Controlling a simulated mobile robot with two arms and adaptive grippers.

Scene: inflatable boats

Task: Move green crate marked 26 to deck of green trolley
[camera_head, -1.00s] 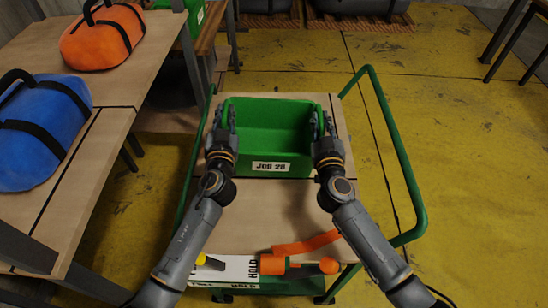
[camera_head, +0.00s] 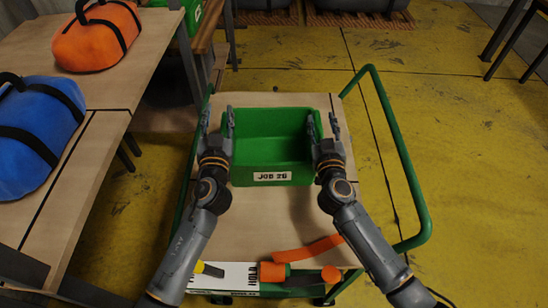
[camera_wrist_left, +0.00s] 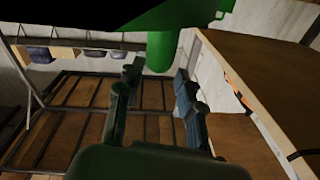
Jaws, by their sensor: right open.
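The green crate (camera_head: 271,153) bears a white label reading "JOB 26". It appears to sit upright on the wooden deck (camera_head: 262,225) of the green trolley (camera_head: 402,165), towards its far end. My left gripper (camera_head: 216,124) is at the crate's left side with its fingers spread. It also shows in the left wrist view (camera_wrist_left: 155,95), fingers apart with nothing between them. My right gripper (camera_head: 323,125) is at the crate's right side, fingers spread, the inner one close to the crate wall. The crate looks empty.
The deck's near end holds a white sign (camera_head: 225,275), an orange tool (camera_head: 290,272) and an orange strap (camera_head: 308,248). A table at left bears a blue bag (camera_head: 38,125) and an orange bag (camera_head: 97,37). Yellow floor (camera_head: 465,190) lies free at right.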

